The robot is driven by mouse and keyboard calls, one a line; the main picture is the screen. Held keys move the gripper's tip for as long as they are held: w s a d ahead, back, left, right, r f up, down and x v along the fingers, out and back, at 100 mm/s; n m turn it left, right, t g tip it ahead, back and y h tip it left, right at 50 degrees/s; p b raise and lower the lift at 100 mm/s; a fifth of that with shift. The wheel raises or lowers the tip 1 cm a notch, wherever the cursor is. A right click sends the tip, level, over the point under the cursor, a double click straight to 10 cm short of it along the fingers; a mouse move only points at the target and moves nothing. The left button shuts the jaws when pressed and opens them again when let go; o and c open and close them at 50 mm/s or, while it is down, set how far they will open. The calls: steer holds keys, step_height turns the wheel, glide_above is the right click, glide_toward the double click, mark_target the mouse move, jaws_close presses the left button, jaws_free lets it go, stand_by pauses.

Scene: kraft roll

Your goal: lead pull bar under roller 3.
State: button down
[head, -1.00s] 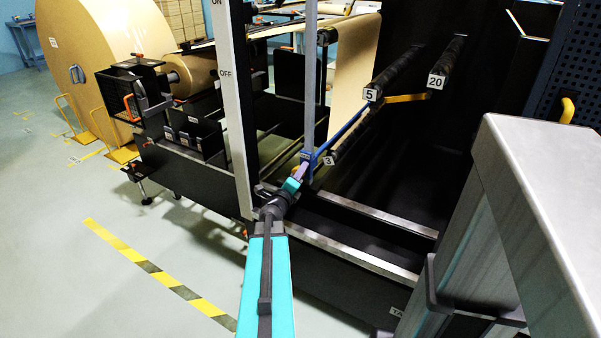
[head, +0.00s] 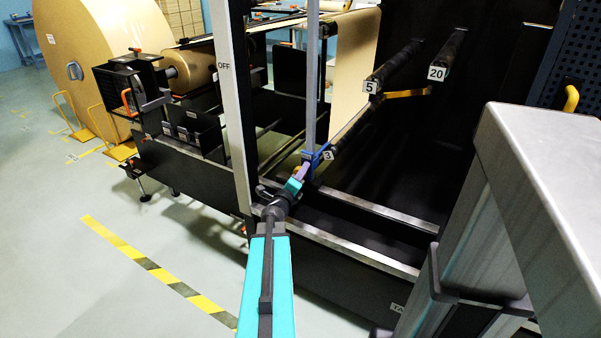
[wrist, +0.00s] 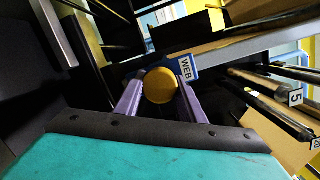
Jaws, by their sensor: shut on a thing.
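My gripper (wrist: 160,90) has two purple fingers, shut on the round yellow end of the pull bar (wrist: 160,86) in the wrist view. A blue part with a white WEB label (wrist: 187,68) sits just behind that end. In the head view my gripper (head: 303,170) is in front of the machine, and a blue part of the bar (head: 319,156) shows by its tip. The rest of the bar is hidden or foreshortened.
Roller 5 (head: 395,66) and roller 20 (head: 451,56) are above and right, with a yellow strip (head: 405,94) beneath them. A grey upright (head: 312,80) stands close behind my gripper. Metal rails (head: 375,208) cross below. Brown web (head: 353,65) hangs behind.

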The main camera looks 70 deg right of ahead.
mark_target(308, 173)
steer(key=shift+s+a+f+b, duration=0.1)
steer(key=shift+s+f+b, duration=0.15)
steer(key=shift+f+b, duration=0.4)
steer(key=shift+s+a+f+b, duration=0.1)
steer(key=shift+s+f+b, duration=0.1)
steer(key=shift+f+b, duration=0.4)
steer(key=shift+f, duration=0.15)
steer(key=shift+s, duration=0.1)
steer(key=s+b, duration=0.2)
steer(key=s, duration=0.1)
steer(key=s+a+f+b, duration=0.1)
steer(key=s, duration=0.1)
steer(key=shift+a+f, duration=0.1)
